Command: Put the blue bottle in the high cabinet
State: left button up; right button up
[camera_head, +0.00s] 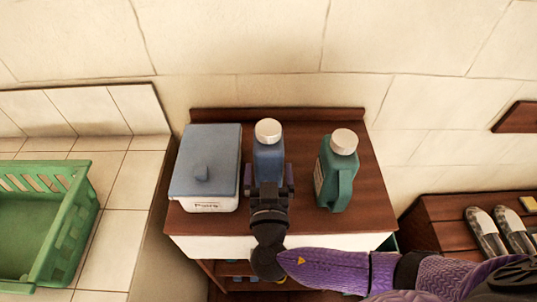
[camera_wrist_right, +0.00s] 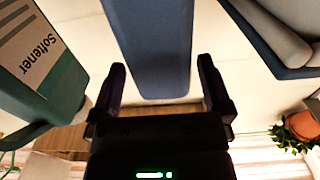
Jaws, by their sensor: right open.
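The blue bottle (camera_head: 268,158) with a pale cap stands upright on the brown wooden top of a cabinet (camera_head: 303,222), between a blue-lidded box and a green bottle. My right gripper (camera_head: 270,180) is open at the bottle's near side, with one finger on each side of it. In the right wrist view the blue bottle (camera_wrist_right: 152,50) shows between the two spread fingers (camera_wrist_right: 162,82); I cannot tell whether they touch it. No high cabinet can be made out clearly. My left gripper is not in view.
The blue-lidded white box (camera_head: 207,165) is close on the left. The green softener bottle (camera_head: 335,172) stands on the right, with a small gap. A green crate (camera_head: 75,225) sits on the tiled counter (camera_head: 125,185). Shoes (camera_head: 497,230) lie on a wooden rack at right.

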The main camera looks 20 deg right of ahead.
jog(key=x, duration=0.4)
jog(key=shift+w+d, duration=0.1)
jog(key=shift+w, duration=0.1)
grip_shut()
